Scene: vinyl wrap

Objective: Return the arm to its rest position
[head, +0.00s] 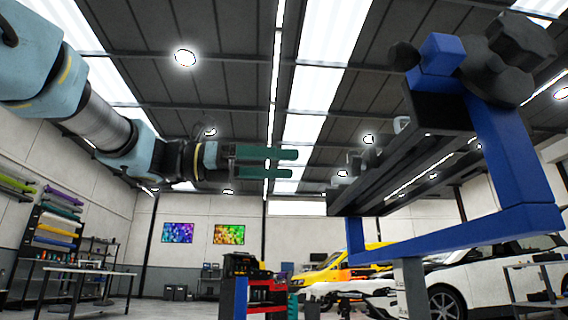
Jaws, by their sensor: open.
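My arm reaches in from the upper left of the head view. My gripper (296,163) is at its end, with two dark green fingers pointing right. The fingers are apart and nothing shows between them. The gripper is in the air, left of a dark rail structure on a blue frame, with a visible gap between.
The blue frame (513,150) with its dark rails (385,172) fills the right side. Below are a red tool cart (266,296), a yellow vehicle (345,262) and a white car (490,280). A table (80,272) stands at left. Open air surrounds the gripper.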

